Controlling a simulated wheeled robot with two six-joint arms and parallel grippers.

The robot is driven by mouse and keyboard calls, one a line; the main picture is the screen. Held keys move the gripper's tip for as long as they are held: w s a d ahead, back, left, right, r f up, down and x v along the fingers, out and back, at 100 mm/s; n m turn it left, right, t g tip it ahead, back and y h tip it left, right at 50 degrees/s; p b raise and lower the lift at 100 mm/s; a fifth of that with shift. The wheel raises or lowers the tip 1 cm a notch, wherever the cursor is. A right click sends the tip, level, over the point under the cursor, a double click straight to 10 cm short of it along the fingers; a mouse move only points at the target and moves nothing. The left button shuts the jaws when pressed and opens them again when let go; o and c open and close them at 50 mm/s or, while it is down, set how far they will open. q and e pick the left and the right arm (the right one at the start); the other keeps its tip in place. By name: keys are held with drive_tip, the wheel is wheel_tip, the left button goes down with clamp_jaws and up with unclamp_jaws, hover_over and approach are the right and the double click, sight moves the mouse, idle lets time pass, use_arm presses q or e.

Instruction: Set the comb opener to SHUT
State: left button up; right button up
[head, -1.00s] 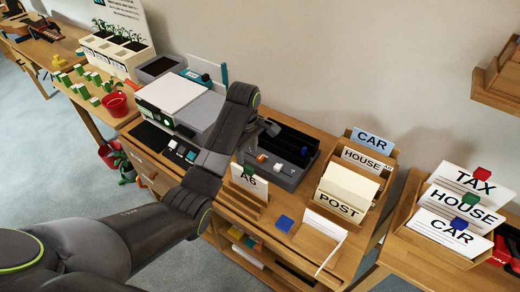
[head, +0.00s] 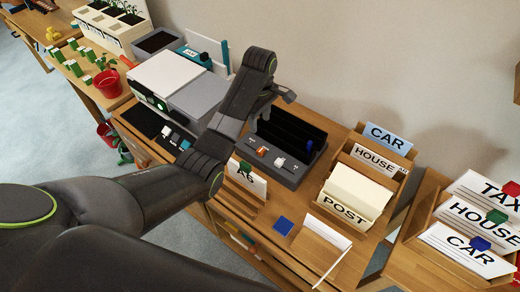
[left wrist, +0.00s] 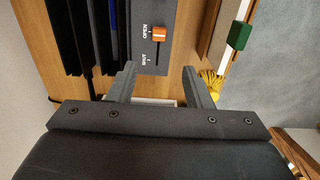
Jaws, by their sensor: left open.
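The comb opener is a dark grey device (head: 290,176) with black comb slots, on the wooden desk. Its orange slider knob (head: 262,151) shows on the front panel. In the left wrist view the knob (left wrist: 159,33) is beside the OPEN mark, and the SHUT mark lies nearer my gripper. My left gripper (head: 284,98) is above the rear left of the device in the head view. In the left wrist view its fingers (left wrist: 158,75) are open and empty, apart from the knob, with the panel's SHUT end just beyond them. My right gripper is not in view.
A white and grey machine (head: 168,85) stands left of the device. The A6 card (head: 252,183) stands in a wooden holder in front. A POST and HOUSE card rack (head: 350,195) is to the right. A blue square (head: 283,226) lies on the desk near the front edge.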

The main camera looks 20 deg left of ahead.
sight(260, 150)
use_arm(q)
wheel_tip(260, 150, down, 14)
drive_tip(key=shift+w+r, duration=0.1)
drive_tip(key=shift+w, duration=0.05)
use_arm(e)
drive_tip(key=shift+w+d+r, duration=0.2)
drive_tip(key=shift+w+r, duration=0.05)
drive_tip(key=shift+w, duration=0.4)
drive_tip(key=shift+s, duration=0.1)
use_arm(q)
clamp_jaws()
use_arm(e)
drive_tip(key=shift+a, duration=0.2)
